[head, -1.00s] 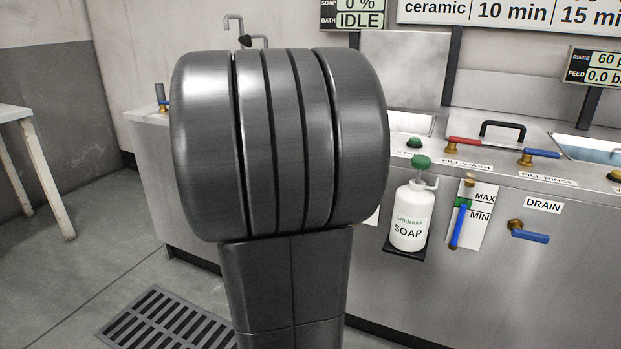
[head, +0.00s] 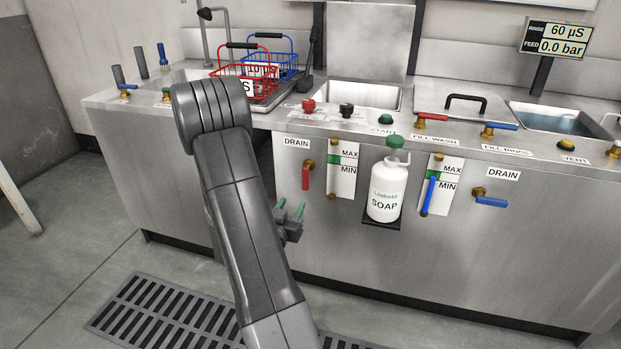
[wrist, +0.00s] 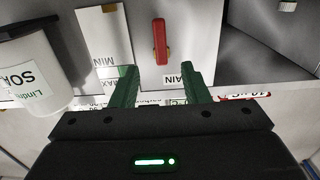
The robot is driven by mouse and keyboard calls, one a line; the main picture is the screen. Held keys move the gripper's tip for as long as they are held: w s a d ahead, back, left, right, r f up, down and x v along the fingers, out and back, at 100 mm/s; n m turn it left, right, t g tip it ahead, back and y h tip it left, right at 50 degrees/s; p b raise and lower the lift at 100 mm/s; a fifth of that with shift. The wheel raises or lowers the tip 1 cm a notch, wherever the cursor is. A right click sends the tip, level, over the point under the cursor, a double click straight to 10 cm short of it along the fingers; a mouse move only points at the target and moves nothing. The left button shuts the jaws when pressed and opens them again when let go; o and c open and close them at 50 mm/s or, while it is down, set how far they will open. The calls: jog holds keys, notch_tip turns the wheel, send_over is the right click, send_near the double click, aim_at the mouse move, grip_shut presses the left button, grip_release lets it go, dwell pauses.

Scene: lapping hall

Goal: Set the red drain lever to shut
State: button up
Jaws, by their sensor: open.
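The red drain lever (head: 306,178) hangs straight down from its brass pivot on the tank's front panel, below the left DRAIN label (head: 297,143). My gripper (head: 290,209) is open and empty, with green fingers, below the lever in the head view. In the wrist view, which is upside down, the red lever (wrist: 160,42) stands upright beyond the fingertips. It lines up roughly between the two open fingers of my gripper (wrist: 163,76), apart from them. The fingers partly cover the DRAIN label there.
A MAX/MIN level gauge (head: 343,170) is just right of the lever, then a soap bottle (head: 387,190) on a bracket. A blue drain lever (head: 491,202) lies horizontal further right. Red (head: 240,88) and blue (head: 283,65) baskets stand above. A floor grate (head: 170,315) lies below.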

aim_at(305, 182)
jog(key=b+x, duration=0.1)
jog(key=x, duration=1.2)
jog(key=shift+w+d+b, duration=0.15)
jog(key=shift+w+b, duration=0.15)
jog(key=shift+b, duration=0.1)
grip_shut()
